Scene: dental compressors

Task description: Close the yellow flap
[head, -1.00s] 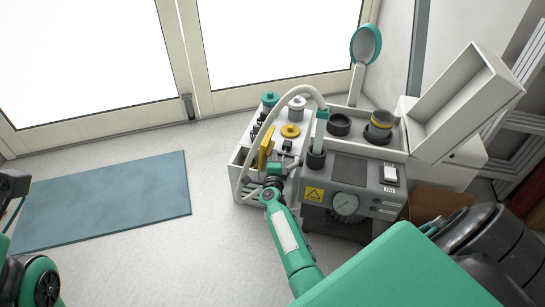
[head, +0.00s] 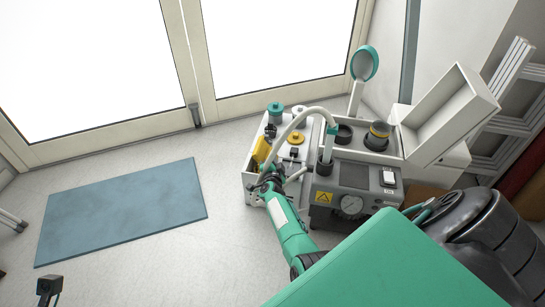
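A dark end part at the bottom left edge, seemingly my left gripper (head: 48,287), is far from the unit.
A yellow round cap (head: 296,138) and teal cap (head: 275,110) stand behind. The grey gauge box (head: 352,188) is to the right.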

